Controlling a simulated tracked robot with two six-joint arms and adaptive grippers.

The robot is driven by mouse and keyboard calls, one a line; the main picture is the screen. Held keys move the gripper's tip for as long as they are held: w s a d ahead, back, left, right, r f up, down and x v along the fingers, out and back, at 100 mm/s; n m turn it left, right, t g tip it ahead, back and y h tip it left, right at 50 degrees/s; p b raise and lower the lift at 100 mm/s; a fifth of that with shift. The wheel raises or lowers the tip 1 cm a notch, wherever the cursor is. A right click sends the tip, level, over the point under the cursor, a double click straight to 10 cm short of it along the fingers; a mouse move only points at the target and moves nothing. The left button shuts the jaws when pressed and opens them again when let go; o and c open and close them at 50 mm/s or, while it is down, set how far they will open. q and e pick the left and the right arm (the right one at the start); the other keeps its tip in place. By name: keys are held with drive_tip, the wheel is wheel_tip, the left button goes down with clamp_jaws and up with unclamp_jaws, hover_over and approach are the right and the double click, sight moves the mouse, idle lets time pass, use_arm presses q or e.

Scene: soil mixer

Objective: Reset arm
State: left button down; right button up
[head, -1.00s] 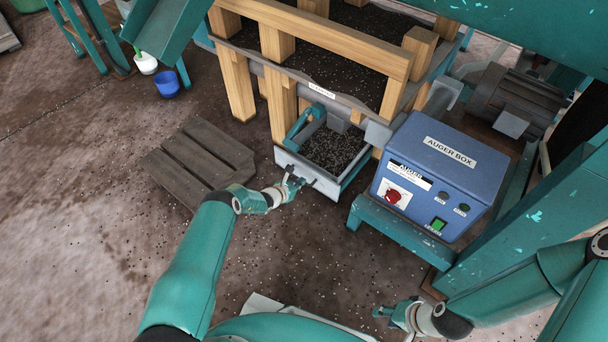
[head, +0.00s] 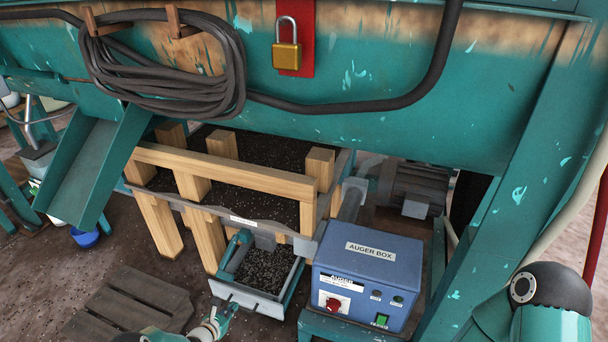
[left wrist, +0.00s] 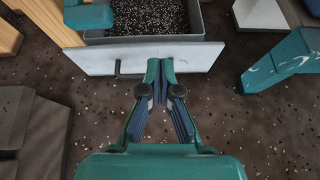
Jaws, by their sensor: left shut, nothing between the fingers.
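My left gripper (head: 217,322) is at the bottom edge of the head view, in front of the soil-filled drawer (head: 248,300) under the wooden frame. In the left wrist view my left gripper (left wrist: 160,72) is shut and empty, with its fingertips overlapping the pale front plate of the drawer (left wrist: 95,58). I cannot tell whether they touch the plate. A short dark handle bar sticks out of the plate left of the fingers. My right gripper is out of view; only part of my right arm shows at the lower right.
The blue auger box (head: 368,270) stands right of the drawer. A wooden pallet (head: 130,305) lies on the floor to the left. A teal machine body with a coiled cable (head: 165,75) and a padlock (head: 287,55) spans the top. Blue pot (head: 85,238) stands at the left.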

use_arm(q)
drive_tip(key=d+r+m+g+h, duration=0.2)
drive_tip(key=d+r+m+h, duration=0.15)
drive_tip(key=d+r, duration=0.4)
drive_tip(key=s+d+r+m+g+h, duration=0.1)
drive_tip(key=s+d+r+m+g, duration=0.1)
drive_tip(key=s+d+m+g, duration=0.45)
drive_tip(key=s+r+m+g+y, duration=0.2)
drive_tip(key=s+m, duration=0.8)
drive_tip(key=s, duration=0.5)
drive_tip(key=s+r+m+g+y, duration=0.25)
drive_tip(key=s+m, duration=0.65)
drive_tip(key=s, duration=0.6)
wheel_tip(320, 180, up, 28)
drive_tip(key=w+t+p, duration=0.1)
drive_tip(key=w+p, duration=0.1)
drive_tip(key=p, duration=2.6)
drive_tip(key=shift+d+m+t, duration=0.3)
drive_tip(key=shift+m, duration=0.1)
